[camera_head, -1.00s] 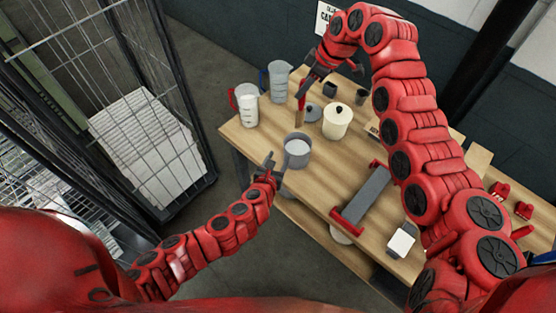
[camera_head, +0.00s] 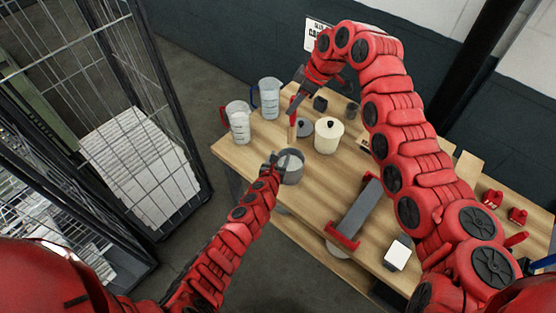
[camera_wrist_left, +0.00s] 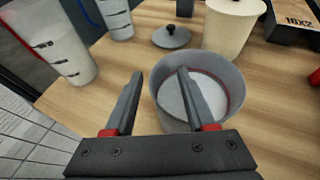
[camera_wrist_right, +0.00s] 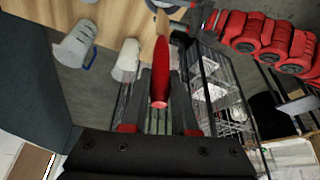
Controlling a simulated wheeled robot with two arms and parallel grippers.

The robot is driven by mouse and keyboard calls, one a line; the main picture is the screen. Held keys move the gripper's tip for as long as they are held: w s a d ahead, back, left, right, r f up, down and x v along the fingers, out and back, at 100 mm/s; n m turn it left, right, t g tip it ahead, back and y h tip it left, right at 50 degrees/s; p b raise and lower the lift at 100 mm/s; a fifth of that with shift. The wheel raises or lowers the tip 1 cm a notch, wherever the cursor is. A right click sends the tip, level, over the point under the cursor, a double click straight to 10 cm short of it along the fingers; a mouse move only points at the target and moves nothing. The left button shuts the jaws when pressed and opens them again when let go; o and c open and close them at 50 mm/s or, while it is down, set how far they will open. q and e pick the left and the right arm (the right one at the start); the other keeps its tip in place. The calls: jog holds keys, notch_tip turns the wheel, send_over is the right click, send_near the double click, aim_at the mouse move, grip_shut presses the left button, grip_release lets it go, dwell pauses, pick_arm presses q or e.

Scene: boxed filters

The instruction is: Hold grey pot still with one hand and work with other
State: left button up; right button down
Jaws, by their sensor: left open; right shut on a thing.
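The grey pot (camera_head: 290,166) stands upright at the table's near left edge, with pale contents; it also shows in the left wrist view (camera_wrist_left: 233,112). My left gripper (camera_head: 277,161) is open at the pot's near left side. In the left wrist view, one finger lies over the pot's opening and the other is outside its left rim; I cannot tell whether they touch the wall. My right gripper (camera_head: 299,91) is shut on a red-handled tool (camera_wrist_right: 160,72), which hangs down behind the pot (camera_head: 293,122).
Two clear measuring jugs (camera_head: 239,124) (camera_head: 269,98) stand at the back left. A cream canister (camera_head: 328,136) and a grey lid (camera_head: 305,127) are behind the pot. A grey holder with red ends (camera_head: 358,208) lies to the right. A wire cage cart (camera_head: 150,150) stands left of the table.

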aim_at(296, 112)
pick_arm(q)
grip_shut()
dwell(0.3)
jog(key=shift+f, duration=0.1)
dwell(1.4)
jog(key=shift+s, duration=0.1)
pick_arm(e)
jog(key=shift+m+t, duration=0.3)
jog(key=shift+m, duration=0.4)
notch_tip(296, 112, down, 4)
jog(key=shift+s+f, duration=0.15)
notch_tip(296, 112, down, 14)
